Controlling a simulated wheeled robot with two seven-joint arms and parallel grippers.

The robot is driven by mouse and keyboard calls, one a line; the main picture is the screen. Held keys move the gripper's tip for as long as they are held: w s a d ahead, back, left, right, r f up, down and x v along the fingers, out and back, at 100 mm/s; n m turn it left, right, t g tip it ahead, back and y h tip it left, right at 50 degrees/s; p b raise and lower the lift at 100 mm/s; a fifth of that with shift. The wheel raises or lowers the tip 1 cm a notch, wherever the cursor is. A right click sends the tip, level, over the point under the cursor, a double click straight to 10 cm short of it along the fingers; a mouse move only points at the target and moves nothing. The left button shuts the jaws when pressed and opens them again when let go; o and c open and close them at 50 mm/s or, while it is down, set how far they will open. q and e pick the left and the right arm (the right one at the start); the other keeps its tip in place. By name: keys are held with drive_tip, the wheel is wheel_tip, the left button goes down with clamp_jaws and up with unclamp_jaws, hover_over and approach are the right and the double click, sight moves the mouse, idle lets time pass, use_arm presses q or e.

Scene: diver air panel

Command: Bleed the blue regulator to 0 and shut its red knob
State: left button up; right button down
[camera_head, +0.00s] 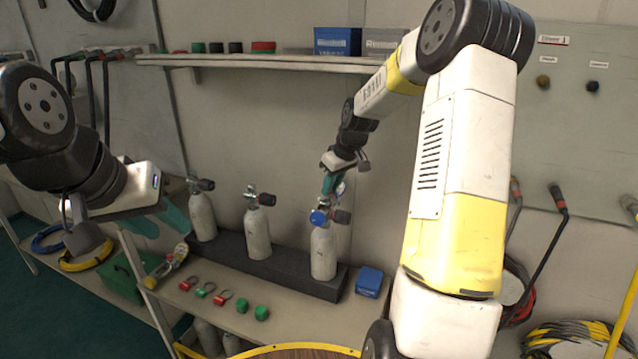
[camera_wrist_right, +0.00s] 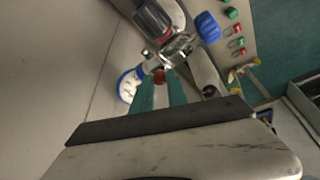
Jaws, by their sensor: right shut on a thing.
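The blue regulator sits on top of the right-hand pale cylinder (camera_head: 323,258), which stands upright. Its blue knob (camera_head: 318,217) faces the head camera and also shows in the right wrist view (camera_wrist_right: 207,27). A white-faced gauge with a blue rim (camera_wrist_right: 130,86) is beside the valve; its reading is too small to tell. My right gripper (camera_head: 332,186) reaches down behind the regulator. In the wrist view its teal fingers are shut on the small red knob (camera_wrist_right: 158,76), partly hidden between them. My left gripper (camera_head: 160,222) hangs empty at the left, its teal fingers apart.
Two more cylinders (camera_head: 257,232) (camera_head: 202,215) stand along the dark rack (camera_head: 285,272). Several red and green caps, a blue box (camera_head: 369,281) and a yellow-grey tool (camera_head: 168,266) lie on the bench. A shelf (camera_head: 270,62) runs above. My right arm hides part of the right wall.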

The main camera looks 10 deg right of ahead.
drive_tip(key=c, duration=1.3)
unclamp_jaws()
drive_tip(key=shift+s+d+r, duration=0.1)
drive_tip(key=shift+r, duration=0.2)
drive_tip(key=s+d, duration=0.6)
drive_tip(key=s, duration=0.4)
drive_tip(key=shift+s+r, duration=0.25)
drive_tip(key=shift+s, duration=0.1)
